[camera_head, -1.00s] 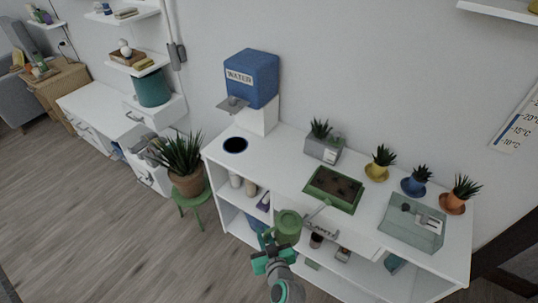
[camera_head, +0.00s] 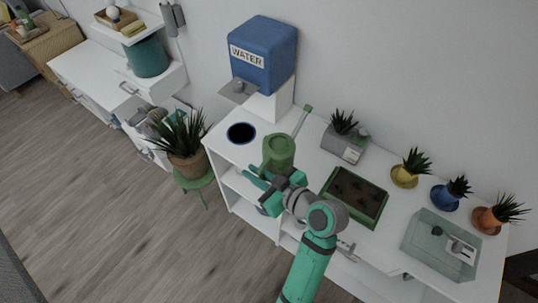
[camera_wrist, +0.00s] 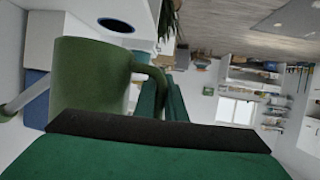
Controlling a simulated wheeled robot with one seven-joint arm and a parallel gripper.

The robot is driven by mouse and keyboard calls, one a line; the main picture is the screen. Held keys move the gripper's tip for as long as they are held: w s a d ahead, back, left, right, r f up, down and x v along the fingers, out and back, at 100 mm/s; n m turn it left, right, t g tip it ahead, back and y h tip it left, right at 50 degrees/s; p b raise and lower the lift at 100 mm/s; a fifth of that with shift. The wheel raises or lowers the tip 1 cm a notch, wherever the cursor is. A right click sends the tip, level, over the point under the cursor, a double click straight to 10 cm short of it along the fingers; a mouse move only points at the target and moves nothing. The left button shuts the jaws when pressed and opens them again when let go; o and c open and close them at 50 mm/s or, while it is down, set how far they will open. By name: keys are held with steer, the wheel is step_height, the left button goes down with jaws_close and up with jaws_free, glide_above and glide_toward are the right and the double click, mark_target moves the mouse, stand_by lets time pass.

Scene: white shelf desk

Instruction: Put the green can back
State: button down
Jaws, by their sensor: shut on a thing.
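The green watering can (camera_head: 279,153) is held in the air above the white shelf desk (camera_head: 310,165), its spout pointing up and to the right. My gripper (camera_head: 262,181) is shut on its handle. In the wrist view the can's body (camera_wrist: 92,75) fills the left side, and the handle runs between my fingers (camera_wrist: 162,98). A dark round spot with a blue rim (camera_head: 241,133) is on the desk's left end, left of the can; it also shows in the wrist view (camera_wrist: 116,25).
A blue water dispenser (camera_head: 262,58) stands behind the can. A green soil tray (camera_head: 355,195), a grey planter (camera_head: 345,145), a clear box (camera_head: 440,245) and small potted plants (camera_head: 405,176) occupy the desk's right. A large potted plant (camera_head: 187,162) stands on a green stool at the left.

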steer(key=w+f, duration=0.3)
steer(key=w+d+f, duration=0.1)
steer(key=w+f, duration=0.1)
steer(key=w, duration=0.2)
steer(key=w+f, duration=0.3)
steer(key=shift+w+d+f, duration=0.25)
steer(key=shift+w+f, duration=0.05)
steer(key=shift+w, duration=0.05)
steer(key=shift+w+f, duration=0.1)
steer(key=shift+f, duration=1.55)
steer(key=c, duration=1.8)
jaws_free()
steer(key=shift+f, duration=0.1)
steer(key=v, duration=1.2)
